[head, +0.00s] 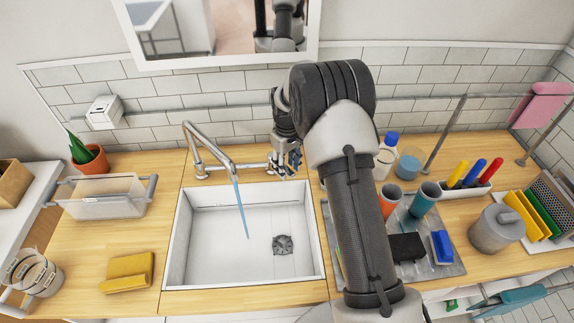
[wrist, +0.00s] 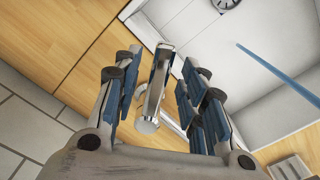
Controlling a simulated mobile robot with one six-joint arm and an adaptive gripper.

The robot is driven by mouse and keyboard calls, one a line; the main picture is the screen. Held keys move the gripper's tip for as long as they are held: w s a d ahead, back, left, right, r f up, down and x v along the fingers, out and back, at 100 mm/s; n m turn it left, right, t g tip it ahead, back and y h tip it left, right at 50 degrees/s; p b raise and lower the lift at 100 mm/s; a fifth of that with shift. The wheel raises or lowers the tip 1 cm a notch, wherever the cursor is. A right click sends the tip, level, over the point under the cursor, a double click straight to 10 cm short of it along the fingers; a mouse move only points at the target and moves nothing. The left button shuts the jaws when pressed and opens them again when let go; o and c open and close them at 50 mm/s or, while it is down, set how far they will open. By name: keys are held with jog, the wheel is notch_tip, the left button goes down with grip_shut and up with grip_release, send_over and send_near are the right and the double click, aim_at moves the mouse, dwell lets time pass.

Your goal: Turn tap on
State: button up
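The chrome tap (head: 205,150) stands behind the white sink (head: 174,235), its curved spout reaching over the basin. A thin blue stream of water (head: 241,210) falls from the spout into the sink; it also shows in the wrist view (wrist: 275,65). My gripper (head: 287,160) is at the right end of the tap's bar, behind the sink. In the wrist view my gripper (wrist: 160,72) is open, with a chrome tap handle (wrist: 153,88) between its blue-padded fingers. Gaps show on both sides of the handle. In the head view the handle is mostly hidden by my gripper.
A clear bin (head: 100,205) and a yellow cloth (head: 127,273) lie left of the sink. Cups, a bottle (head: 386,150) and a grey canister (head: 497,232) stand to the right. The tiled wall (head: 160,90) with a rail is close behind the tap.

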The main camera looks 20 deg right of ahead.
aim_at(287, 169)
notch_tip(287, 169, up, 12)
dwell(0.6)
jog(key=s+a+r+m+t+b, duration=0.2)
jog(key=s+a+r, duration=0.1)
jog(key=s+r, duration=1.2)
jog(key=s+a+f+m+t+b, duration=0.1)
jog(key=s+f, duration=0.3)
jog(key=s, duration=1.7)
jog(key=shift+m+t+b, duration=0.6)
jog(key=shift+m+t, duration=0.2)
jog(key=shift+m, duration=0.1)
jog(key=shift+s, duration=0.1)
